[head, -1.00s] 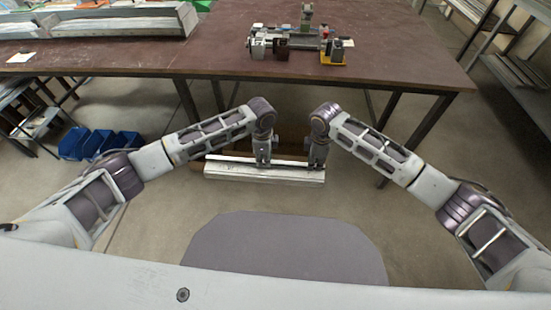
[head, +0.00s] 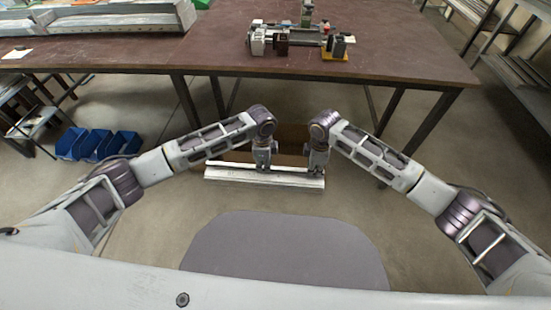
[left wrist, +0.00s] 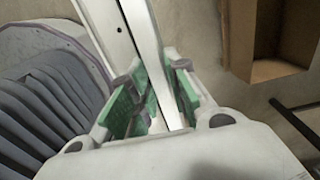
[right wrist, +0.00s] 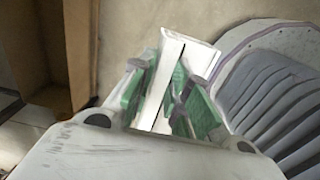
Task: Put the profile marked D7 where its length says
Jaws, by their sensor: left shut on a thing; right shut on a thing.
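A long pale metal profile (head: 225,175) is held level in front of me, in the head view below the table's front edge. No mark can be read on it. My left gripper (head: 263,167) is shut on the profile near its middle. My right gripper (head: 316,172) is shut on it close to its right end. In the left wrist view the profile (left wrist: 148,45) runs between the green finger pads. In the right wrist view its end (right wrist: 185,45) sticks out a little past the pads. A clamp fixture (head: 300,38) stands on the table.
The brown table (head: 140,55) lies beyond the profile, with a grey tray (head: 110,22) at its left. An open cardboard box (left wrist: 280,70) is on the floor beyond the profile. Blue bins (head: 100,145) stand at left, metal racks (head: 520,80) at right.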

